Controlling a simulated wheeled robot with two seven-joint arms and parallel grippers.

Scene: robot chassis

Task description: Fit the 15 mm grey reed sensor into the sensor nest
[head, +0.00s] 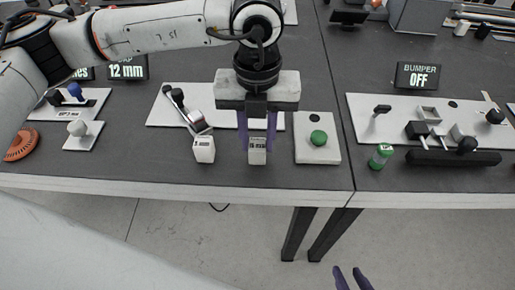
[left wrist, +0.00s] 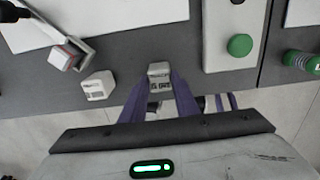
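A small white-grey block with a dark printed label (head: 257,152) stands at the table's front edge; I take it for the 15 mm sensor, but the print is too small to read surely. It also shows in the left wrist view (left wrist: 159,72). My left gripper (head: 257,146) points down with its purple fingers on either side of this block; whether they press on it is unclear. My right gripper (head: 347,275) is low in front of the table, fingers apart and empty. A white board with a grey lever clamp (head: 196,122) lies behind; I cannot surely identify the nest.
A similar labelled block (head: 204,149) stands just left of my left gripper. A white box with a green button (head: 318,138) is to the right, then a green-capped jar (head: 380,156). A second fixture board and a BUMPER OFF display (head: 417,76) stand further right.

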